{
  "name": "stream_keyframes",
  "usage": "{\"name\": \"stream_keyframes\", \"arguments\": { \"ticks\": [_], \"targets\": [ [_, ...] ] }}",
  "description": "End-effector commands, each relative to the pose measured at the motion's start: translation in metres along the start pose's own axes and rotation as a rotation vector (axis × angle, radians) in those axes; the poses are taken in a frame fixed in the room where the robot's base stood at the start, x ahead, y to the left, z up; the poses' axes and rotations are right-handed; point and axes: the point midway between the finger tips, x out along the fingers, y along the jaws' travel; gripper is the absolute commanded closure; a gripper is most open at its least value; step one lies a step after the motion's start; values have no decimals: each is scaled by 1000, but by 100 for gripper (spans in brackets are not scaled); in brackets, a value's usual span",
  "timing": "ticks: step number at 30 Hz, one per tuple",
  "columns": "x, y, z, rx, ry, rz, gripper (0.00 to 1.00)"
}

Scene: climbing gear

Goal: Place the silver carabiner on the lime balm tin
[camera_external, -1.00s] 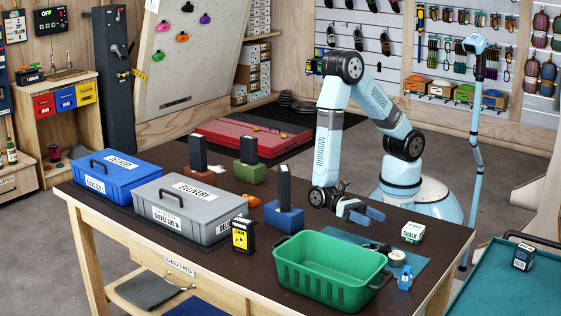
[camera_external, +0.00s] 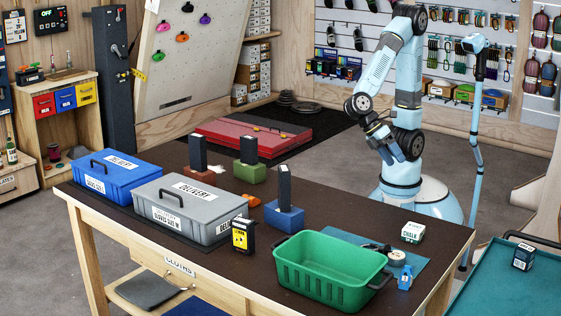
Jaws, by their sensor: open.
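My gripper (camera_external: 393,156) is raised above the back right of the workbench, its light-blue fingers apart and pointing down. I see nothing between them. I cannot make out a silver carabiner or a lime balm tin for certain in this view. A dark item (camera_external: 372,246) and a small pale round item (camera_external: 397,257) lie on the blue mat (camera_external: 345,238), too small to identify surely. The inner floor of the green crate (camera_external: 322,281) is largely hidden by its near wall.
A grey delivery box (camera_external: 180,226) and a blue box (camera_external: 98,186) stand at the left. Upright black blocks on coloured bases, one of them blue (camera_external: 284,217), stand mid-table. A chalk box (camera_external: 413,232) stands at the right. The table's back right is fairly clear.

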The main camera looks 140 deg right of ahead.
Motion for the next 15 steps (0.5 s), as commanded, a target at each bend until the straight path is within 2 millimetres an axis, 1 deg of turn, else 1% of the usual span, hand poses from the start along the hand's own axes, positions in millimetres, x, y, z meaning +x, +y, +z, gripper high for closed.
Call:
{"name": "stream_keyframes", "arguments": {
  "ticks": [1,3,8,15],
  "targets": [
    [-7,4,9,-43,44,31,26],
    [-16,10,19,-97,99,77,26],
    [-38,26,39,-219,232,177,26],
    [-74,48,66,-393,442,317,26]
  ]
}}
